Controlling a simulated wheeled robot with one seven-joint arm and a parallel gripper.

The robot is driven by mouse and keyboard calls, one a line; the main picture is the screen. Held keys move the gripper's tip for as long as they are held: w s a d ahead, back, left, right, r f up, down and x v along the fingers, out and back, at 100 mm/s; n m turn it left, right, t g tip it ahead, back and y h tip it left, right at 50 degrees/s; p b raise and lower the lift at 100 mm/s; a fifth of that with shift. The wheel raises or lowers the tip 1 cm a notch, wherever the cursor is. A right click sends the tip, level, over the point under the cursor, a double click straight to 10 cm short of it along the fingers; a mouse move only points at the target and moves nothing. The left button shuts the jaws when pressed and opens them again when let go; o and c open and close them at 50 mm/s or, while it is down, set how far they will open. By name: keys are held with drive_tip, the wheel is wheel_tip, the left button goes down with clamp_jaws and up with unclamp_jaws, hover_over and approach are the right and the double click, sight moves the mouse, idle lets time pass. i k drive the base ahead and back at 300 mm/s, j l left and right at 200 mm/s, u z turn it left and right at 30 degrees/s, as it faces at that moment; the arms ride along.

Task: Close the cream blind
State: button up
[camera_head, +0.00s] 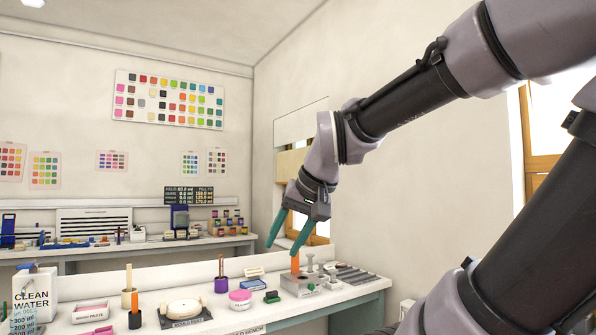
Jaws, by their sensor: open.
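The window on the right-hand wall has a pale blind (301,122) over its upper part. A tan, wood-coloured panel (289,164) shows just below it, and bright glass (322,228) shows lower down. I cannot tell exactly where the blind's lower edge ends, as my arm covers part of the window. My gripper (283,249) has two teal fingers spread apart and pointing down, with nothing between them. It appears in front of the window's lower part and above the bench; whether it touches anything is not clear.
A back bench (100,250) carries supplies. Another wood-framed window (540,165) is at right.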

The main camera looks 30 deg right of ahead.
sight(288, 163)
drive_tip(key=i+j+u, duration=0.9)
drive_tip(key=u, duration=0.2)
drive_tip(key=i+j+u, duration=0.3)
drive_tip(key=u, duration=0.15)
drive_tip(key=i+j+u, duration=0.2)
drive_tip(key=u, duration=0.25)
drive_tip(key=i+u, duration=0.75)
drive_tip(key=i, duration=0.75)
drive_tip(key=i+z, duration=0.45)
drive_tip(key=i+j+z, duration=0.1)
drive_tip(key=i+z, duration=0.3)
drive_tip(key=i+l+z, duration=0.15)
drive_tip(key=z, duration=0.3)
drive_tip(key=i+z, duration=0.6)
drive_tip(key=z, duration=0.35)
drive_tip(key=i+z, duration=0.3)
drive_tip(key=i, duration=1.1)
drive_tip(key=i+z, duration=0.2)
drive_tip(key=i, duration=0.45)
drive_tip(key=i+z, duration=0.15)
drive_tip(key=i, duration=0.5)
drive_tip(key=i+j+z, duration=0.2)
drive_tip(key=i, duration=0.45)
drive_tip(key=i+l+z, duration=0.2)
drive_tip(key=i+z, duration=0.9)
drive_tip(key=z, duration=0.2)
drive_tip(key=i+j+z, duration=0.2)
drive_tip(key=i+z, duration=0.25)
drive_tip(key=k, duration=0.05)
